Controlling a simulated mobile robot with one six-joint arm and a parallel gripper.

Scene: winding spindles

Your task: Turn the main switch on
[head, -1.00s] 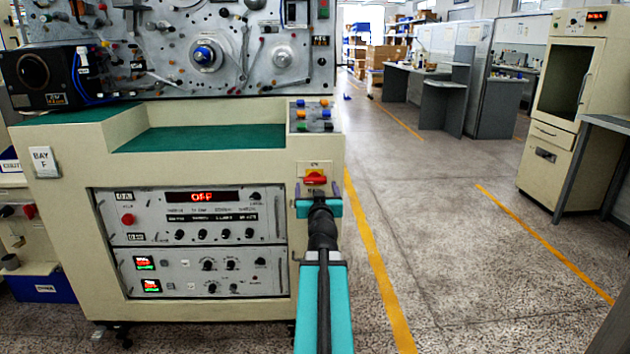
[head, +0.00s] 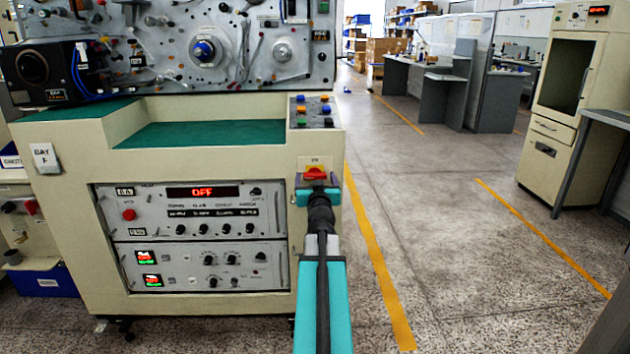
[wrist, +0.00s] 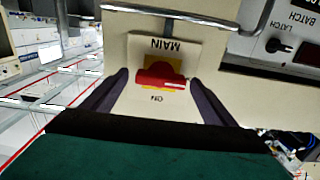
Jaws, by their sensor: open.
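The main switch (head: 315,171) is a red handle on a yellow square, on the right front of the cream cabinet. The wrist view shows it upside down: the red handle (wrist: 160,80) lies crosswise on its plate, with MAIN and ON lettering. My gripper (head: 317,180) is in front of the switch in the head view. In the wrist view its two dark fingers (wrist: 158,77) are open, one on each side of the handle. I cannot tell whether they touch it. The red display (head: 203,191) on the upper panel reads OFF.
A button box (head: 313,112) with coloured buttons sits just above the switch. A cabinet handle bar (wrist: 170,15) crosses the wrist view near the plate. The floor to the right, with a yellow line (head: 372,250), is clear.

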